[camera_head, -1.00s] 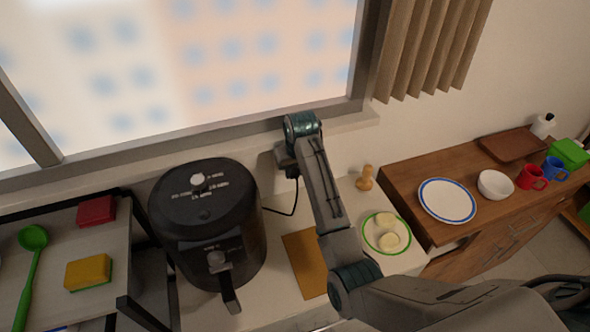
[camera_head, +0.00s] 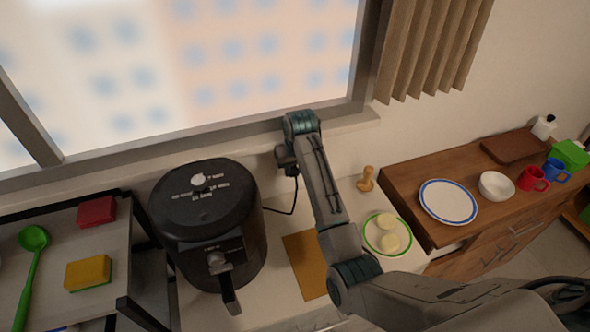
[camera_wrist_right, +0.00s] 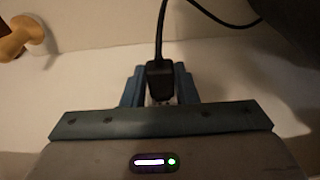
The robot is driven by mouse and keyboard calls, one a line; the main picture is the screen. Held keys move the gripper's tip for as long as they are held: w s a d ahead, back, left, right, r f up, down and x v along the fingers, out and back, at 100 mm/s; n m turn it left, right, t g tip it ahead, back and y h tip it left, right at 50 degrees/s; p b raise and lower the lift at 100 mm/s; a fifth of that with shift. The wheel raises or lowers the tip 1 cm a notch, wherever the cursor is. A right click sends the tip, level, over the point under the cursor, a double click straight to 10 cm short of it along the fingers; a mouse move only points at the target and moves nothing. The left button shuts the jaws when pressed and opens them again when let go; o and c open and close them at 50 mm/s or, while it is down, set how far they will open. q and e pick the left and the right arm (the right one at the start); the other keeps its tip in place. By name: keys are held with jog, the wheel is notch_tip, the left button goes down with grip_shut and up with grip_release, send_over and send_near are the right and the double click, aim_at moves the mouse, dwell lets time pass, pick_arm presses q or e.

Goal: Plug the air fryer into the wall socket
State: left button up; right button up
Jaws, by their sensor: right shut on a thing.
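The black air fryer (camera_head: 208,225) stands upright on the white counter below the window. Its black cord (camera_head: 294,200) runs from behind its right side up to my right gripper (camera_head: 284,160), close to the wall under the sill. In the right wrist view, the blue fingers of my right gripper (camera_wrist_right: 158,92) are shut on the black plug (camera_wrist_right: 160,72), with the cord (camera_wrist_right: 162,38) rising from it. The plug's prongs are not clear. I cannot make out the wall socket, and whether the plug touches it cannot be told. My left gripper is not in view.
A brown board (camera_head: 306,262) and a green-rimmed plate (camera_head: 386,235) lie on the counter (camera_head: 262,300) right of the fryer. A wooden pestle-like thing (camera_head: 366,178) stands near the wall. A shelf (camera_head: 65,238) with sponges is left; a wooden cabinet (camera_head: 410,190) is right.

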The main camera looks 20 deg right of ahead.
jog(key=shift+w, duration=0.65)
jog(key=o, duration=1.1)
jog(key=shift+c, duration=0.2)
